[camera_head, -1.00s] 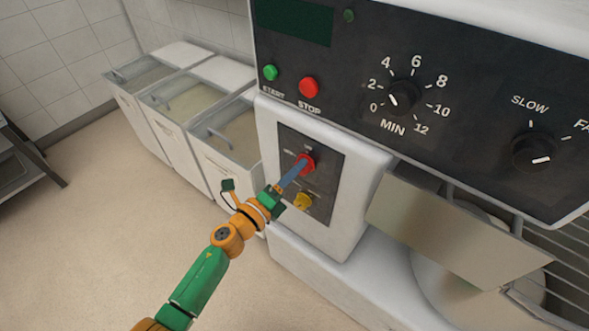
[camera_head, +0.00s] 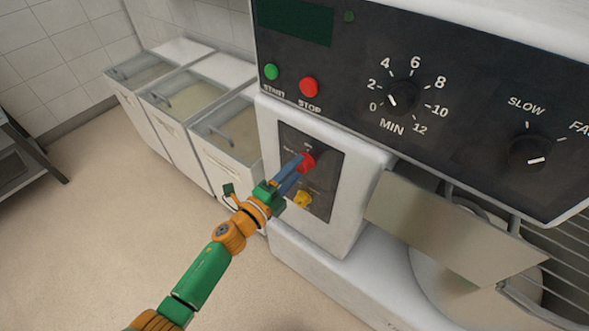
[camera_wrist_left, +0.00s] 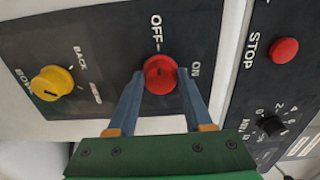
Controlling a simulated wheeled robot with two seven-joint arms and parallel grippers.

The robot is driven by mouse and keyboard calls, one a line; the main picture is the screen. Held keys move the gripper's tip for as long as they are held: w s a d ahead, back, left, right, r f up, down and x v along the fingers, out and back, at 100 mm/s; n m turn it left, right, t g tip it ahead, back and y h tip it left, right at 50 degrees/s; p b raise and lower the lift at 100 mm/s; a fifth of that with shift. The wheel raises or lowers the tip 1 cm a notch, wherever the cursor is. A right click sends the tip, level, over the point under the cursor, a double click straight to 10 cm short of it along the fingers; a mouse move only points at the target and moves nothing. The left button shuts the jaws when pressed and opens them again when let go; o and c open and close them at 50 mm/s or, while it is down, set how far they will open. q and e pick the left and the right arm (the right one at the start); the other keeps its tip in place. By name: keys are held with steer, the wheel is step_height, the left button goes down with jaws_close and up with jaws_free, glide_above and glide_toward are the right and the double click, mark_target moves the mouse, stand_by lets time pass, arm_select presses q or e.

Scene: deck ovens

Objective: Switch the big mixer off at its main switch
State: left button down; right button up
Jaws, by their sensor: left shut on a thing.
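The big mixer's red main switch (camera_head: 308,161) is a round knob on a dark plate on the white housing. In the left wrist view the red knob (camera_wrist_left: 159,73) has OFF printed above it and ON to its right. My left gripper (camera_head: 301,164) is shut on the red knob, with one blue finger on each side of it. In the left wrist view the fingers (camera_wrist_left: 160,84) reach the knob from below. I cannot tell clearly which label the knob's mark points to. My right gripper is not in view.
A yellow knob (camera_head: 302,199) sits just below the red one. Above are the green START button (camera_head: 271,72), red STOP button (camera_head: 309,87), timer dial (camera_head: 403,96) and speed knob (camera_head: 530,153). White bins (camera_head: 225,165) stand behind left.

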arm_select(q)
steer(key=shift+c, duration=1.6)
jaws_free()
steer(key=v, duration=0.7)
steer(key=shift+f, duration=0.1)
